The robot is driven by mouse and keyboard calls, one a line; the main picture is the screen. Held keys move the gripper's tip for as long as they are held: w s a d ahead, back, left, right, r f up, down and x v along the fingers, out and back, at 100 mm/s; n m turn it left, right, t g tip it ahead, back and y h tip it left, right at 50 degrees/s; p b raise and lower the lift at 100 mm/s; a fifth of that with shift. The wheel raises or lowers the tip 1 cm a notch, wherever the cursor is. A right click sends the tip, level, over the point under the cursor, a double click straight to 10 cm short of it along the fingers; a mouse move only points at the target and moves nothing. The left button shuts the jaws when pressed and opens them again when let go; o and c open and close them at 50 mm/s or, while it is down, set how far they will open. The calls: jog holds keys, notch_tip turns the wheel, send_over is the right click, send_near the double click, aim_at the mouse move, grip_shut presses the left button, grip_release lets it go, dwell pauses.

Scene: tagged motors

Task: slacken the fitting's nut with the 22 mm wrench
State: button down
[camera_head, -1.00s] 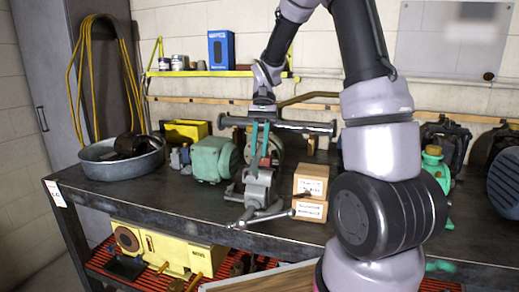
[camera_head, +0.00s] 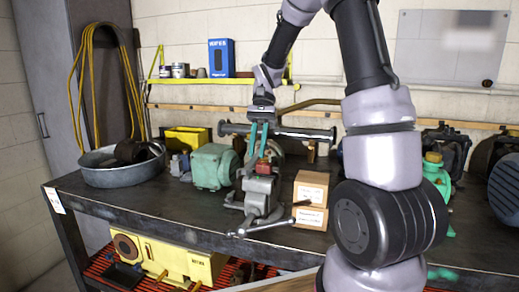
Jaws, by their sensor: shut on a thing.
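My gripper (camera_head: 258,148) points down over the bench vise (camera_head: 259,190), its two teal fingers close together. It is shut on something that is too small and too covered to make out. A small red block (camera_head: 263,168) shows at the top of the vise, just below and right of the fingers. I cannot tell whether they touch. The vise stands at the front of the bench, its bar handle (camera_head: 265,225) towards me. I cannot pick out the 22 mm wrench, the fitting or its nut clearly.
A long grey bar (camera_head: 305,132) lies level near the fingers. Labelled boxes (camera_head: 310,194) stand right of the vise, a green motor (camera_head: 212,167) left of it. A metal basin (camera_head: 120,172) sits on the bench's (camera_head: 150,205) left end. My arm hides part of the right side.

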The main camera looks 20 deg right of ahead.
jog(key=w+a+m+t+y, duration=0.3)
jog(key=w+m, duration=0.4)
jog(key=m, duration=0.4)
jog(key=a+t, duration=0.1)
jog(key=t, duration=0.1)
jog(key=shift+w+a+m+t, duration=0.2)
jog(key=shift+m+t, duration=0.1)
jog(key=shift+m, duration=0.1)
jog(key=shift+f, duration=0.2)
jog(key=shift+f, duration=0.75)
jog(key=shift+s+f, duration=0.1)
jog(key=shift+f, duration=0.2)
dwell(0.5)
jog(key=shift+f, duration=0.35)
jog(key=shift+f, duration=0.15)
